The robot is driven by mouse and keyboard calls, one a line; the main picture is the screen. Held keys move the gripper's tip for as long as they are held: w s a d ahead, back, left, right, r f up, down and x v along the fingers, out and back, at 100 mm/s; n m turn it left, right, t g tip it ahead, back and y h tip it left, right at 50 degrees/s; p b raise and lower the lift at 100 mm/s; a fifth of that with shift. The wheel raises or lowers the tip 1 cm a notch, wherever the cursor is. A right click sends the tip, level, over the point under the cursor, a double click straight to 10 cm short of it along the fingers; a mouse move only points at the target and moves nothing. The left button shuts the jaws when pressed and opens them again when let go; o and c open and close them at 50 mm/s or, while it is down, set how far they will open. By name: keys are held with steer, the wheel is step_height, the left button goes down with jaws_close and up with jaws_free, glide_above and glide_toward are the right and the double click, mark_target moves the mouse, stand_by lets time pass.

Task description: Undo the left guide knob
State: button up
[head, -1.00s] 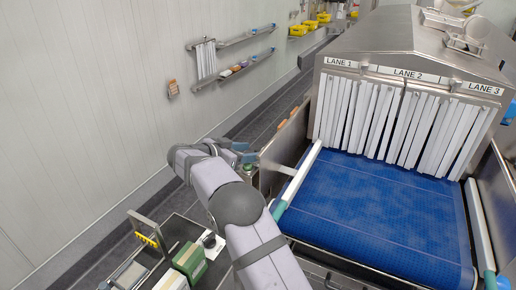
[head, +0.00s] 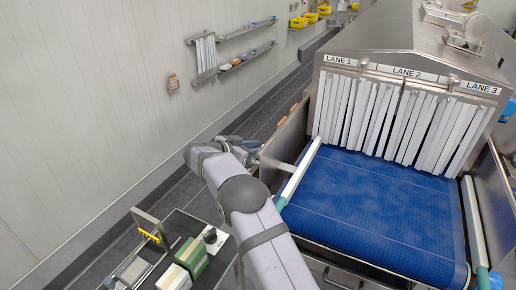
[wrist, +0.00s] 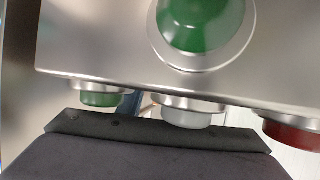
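The left guide rail (head: 299,175) is a pale bar with teal on its near part, along the left edge of the blue belt. A metal bracket arm (head: 277,164) reaches to it from the left side. I cannot make out the left guide knob in either view. My gripper (head: 252,150) is beside the left side of the conveyor, near the outer end of that bracket, small and partly hidden by my wrist. In the wrist view, a dark edge fills the bottom, close under a metal box (wrist: 100,55); no fingertips can be told apart.
The box carries a large green button (wrist: 195,22) and small green (wrist: 100,99), white (wrist: 187,118) and red (wrist: 292,134) ones. The blue belt (head: 375,210) is empty. White strip curtains (head: 355,112) hang at the tunnel. A cart (head: 222,262) with boxes stands at front left.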

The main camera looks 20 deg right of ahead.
steer(key=shift+f+n+t+y+b, duration=0.25)
steer(key=shift+n+t+y+b, duration=0.05)
steer(key=shift+b, duration=1.55)
steer(key=t+b, duration=0.1)
steer(key=b, duration=0.3)
steer(key=n+y+b, duration=0.1)
steer(key=b, duration=0.3)
steer(key=shift+s+d+r+n+t, duration=0.1)
steer(key=shift+s+n+t, duration=0.05)
steer(key=shift+n+t, duration=0.2)
steer(key=shift+r+n+t+y+b, duration=0.2)
steer(key=shift+n+t+y+b, duration=0.2)
steer(key=shift+b, duration=0.7)
steer(key=o, duration=1)
steer(key=shift+o, duration=0.2)
steer(key=shift+s, duration=0.1)
steer(key=shift+b+v, duration=1.45)
steer(key=shift+v, duration=2.2)
